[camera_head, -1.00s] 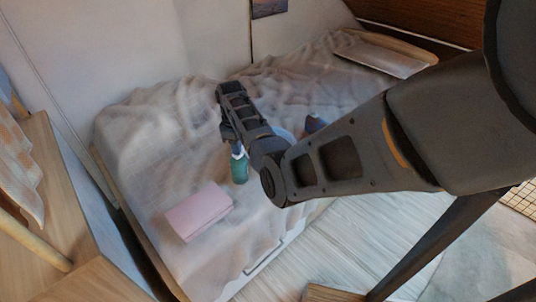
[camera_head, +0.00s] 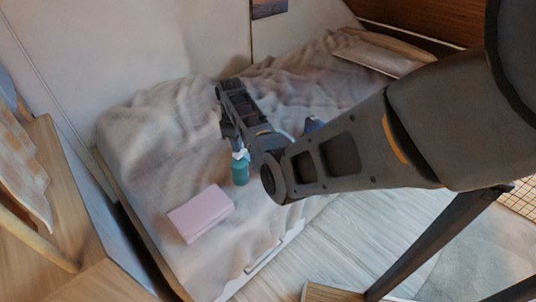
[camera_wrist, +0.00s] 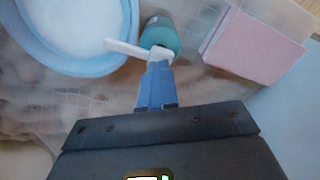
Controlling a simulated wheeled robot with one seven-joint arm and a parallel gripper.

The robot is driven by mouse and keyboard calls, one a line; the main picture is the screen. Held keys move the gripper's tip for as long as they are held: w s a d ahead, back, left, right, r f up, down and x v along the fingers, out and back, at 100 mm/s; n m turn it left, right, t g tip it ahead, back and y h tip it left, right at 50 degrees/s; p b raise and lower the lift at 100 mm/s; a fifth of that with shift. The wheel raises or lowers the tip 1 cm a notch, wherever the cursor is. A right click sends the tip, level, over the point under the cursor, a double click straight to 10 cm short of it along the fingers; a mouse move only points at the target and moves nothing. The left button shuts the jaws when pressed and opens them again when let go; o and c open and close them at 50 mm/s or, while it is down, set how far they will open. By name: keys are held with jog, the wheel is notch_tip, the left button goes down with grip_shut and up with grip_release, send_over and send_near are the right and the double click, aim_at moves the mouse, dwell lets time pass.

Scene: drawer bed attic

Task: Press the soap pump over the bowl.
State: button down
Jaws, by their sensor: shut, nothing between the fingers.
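The soap pump is a teal bottle (camera_head: 240,174) with a white head, upright on the bed. In the wrist view the bottle (camera_wrist: 160,32) has its white spout (camera_wrist: 125,48) pointing left, over the bowl's rim. The light-blue bowl (camera_wrist: 82,66) has a white inside; in the head view it is mostly hidden behind my arm. My gripper (camera_wrist: 158,62) is shut and empty, its blue fingertips at the pump head in the wrist view. I cannot tell whether they touch it. In the head view my arm largely hides the fingers.
A pink box-like block (camera_head: 201,212) lies on the bed near the bottle, and right of it in the wrist view (camera_wrist: 254,46). The rumpled bed (camera_head: 150,130) is clear to the left, with walls behind.

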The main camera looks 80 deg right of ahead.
jog(key=shift+f, duration=0.2)
dwell(0.4)
jog(key=shift+f+b, duration=0.95)
jog(key=shift+f, duration=0.25)
jog(key=shift+r, duration=0.1)
jog(key=shift+r+p, duration=1.35)
notch_tip(320, 180, up, 3)
jog(key=p, duration=0.3)
jog(key=shift+r, duration=0.2)
notch_tip(320, 180, up, 2)
jog(key=shift+r+p, duration=0.25)
jog(key=shift+p, duration=0.4)
